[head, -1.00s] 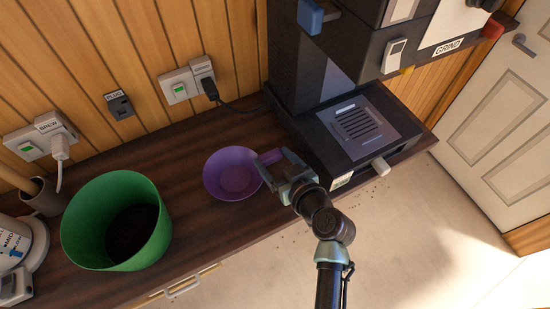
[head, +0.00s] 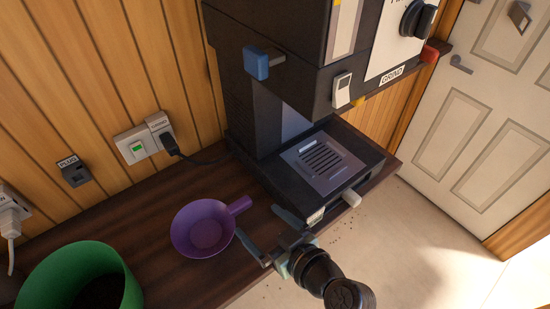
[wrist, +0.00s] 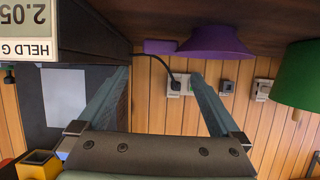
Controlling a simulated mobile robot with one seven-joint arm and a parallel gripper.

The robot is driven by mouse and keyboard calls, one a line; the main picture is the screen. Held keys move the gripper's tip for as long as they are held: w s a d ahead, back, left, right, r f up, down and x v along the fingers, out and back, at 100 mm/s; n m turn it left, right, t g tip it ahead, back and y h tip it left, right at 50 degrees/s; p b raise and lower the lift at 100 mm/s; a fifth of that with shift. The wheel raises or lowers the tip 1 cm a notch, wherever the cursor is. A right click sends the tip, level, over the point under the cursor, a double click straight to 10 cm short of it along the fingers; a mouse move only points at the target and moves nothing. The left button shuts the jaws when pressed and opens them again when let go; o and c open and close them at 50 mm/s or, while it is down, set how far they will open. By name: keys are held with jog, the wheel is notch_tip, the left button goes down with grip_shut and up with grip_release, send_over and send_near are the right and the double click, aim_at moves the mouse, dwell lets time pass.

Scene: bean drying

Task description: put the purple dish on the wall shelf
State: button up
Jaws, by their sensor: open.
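The purple dish (head: 205,228) stands upright on the dark wooden counter, its short handle (head: 239,205) pointing right toward the grinder. In the wrist view, which is upside down, the dish (wrist: 215,42) is at the top, with its handle (wrist: 160,46) just beyond the fingertips. My gripper (head: 264,228) is open and empty, to the lower right of the dish and near its handle. The spread fingers also show in the wrist view (wrist: 160,76), with nothing between them. I see no wall shelf in either view.
The dark grinder (head: 270,90) stands right of the dish; its tray (head: 325,163) juts toward my gripper. A green bin (head: 125,290) stands at lower left. A plugged-in outlet (head: 140,145) and a bare socket (head: 75,173) are on the plank wall. The counter (head: 175,275) ends near my gripper.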

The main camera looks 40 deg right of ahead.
jog(key=shift+b+v, duration=0.45)
jog(key=shift+v, duration=1.8)
jog(key=w+a+r+t, duration=0.2)
jog(key=w+r, duration=0.2)
jog(key=r, duration=0.6)
jog(key=w+a+r+n+t+h, duration=0.1)
jog(key=w+a+r+t, duration=0.3)
jog(key=r, duration=0.6)
jog(key=w+a+r, duration=0.1)
jog(key=w+r, duration=0.4)
jog(key=r, duration=0.4)
jog(key=s+a+r+t, duration=0.2)
jog(key=s+a+r, duration=0.1)
jog(key=r, duration=0.5)
jog(key=s+a+r+t, duration=0.3)
jog(key=a+r, duration=0.1)
jog(key=r, duration=0.4)
jog(key=s+a+r+m+t, duration=0.1)
jog(key=s+a+r+t, duration=0.1)
jog(key=r, duration=0.6)
jog(key=shift+s+a+r+t, duration=0.4)
jog(key=shift+s+a, duration=0.25)
jog(key=shift+s, duration=0.25)
notch_tip(320, 180, down, 5)
jog(key=b, duration=0.4)
jog(key=shift+r+b, duration=0.1)
jog(key=shift+b, duration=0.2)
